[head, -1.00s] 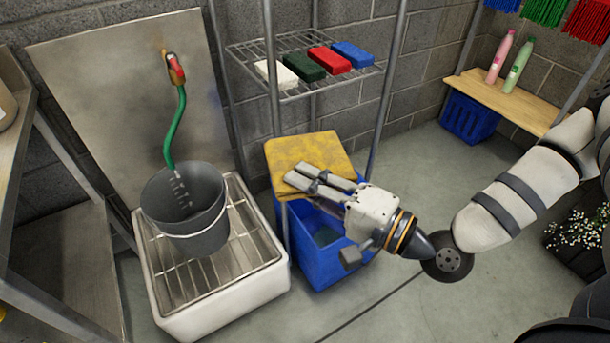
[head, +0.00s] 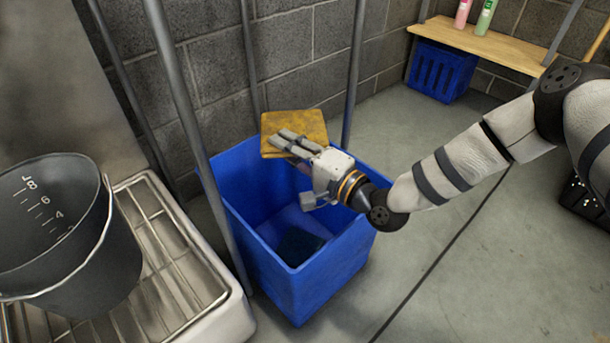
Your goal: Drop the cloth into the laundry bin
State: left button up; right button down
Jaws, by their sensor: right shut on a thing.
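A yellow, stained cloth (head: 296,125) is a flat square held by my right gripper (head: 290,140), whose fingers are shut on its near edge. The cloth is over the far part of the open blue laundry bin (head: 310,285), near its back rim. Inside the bin, a dark item (head: 300,243) lies on the bottom. My right arm reaches in from the right, with the wrist above the bin's right side. My left gripper is not in view.
A dark grey bucket (head: 55,235) stands on a metal grate (head: 180,255) at the left. Metal shelf posts (head: 192,120) rise around the bin. A wooden bench (head: 490,47) with two bottles and a blue crate (head: 440,72) is at the back right.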

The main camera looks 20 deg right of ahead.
jog(key=shift+w+f, duration=0.35)
jog(key=shift+w, duration=0.2)
pick_arm(q)
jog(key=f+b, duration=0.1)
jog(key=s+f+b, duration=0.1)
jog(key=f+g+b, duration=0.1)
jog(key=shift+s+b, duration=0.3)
jog(key=shift+b, duration=0.1)
pick_arm(e)
notch_tip(320, 180, down, 5)
jog(key=shift+f, duration=0.2)
jog(key=c, duration=1.4)
grip_release()
jog(key=shift+o, duration=0.2)
jog(key=shift+s, duration=0.1)
jog(key=v, duration=1.2)
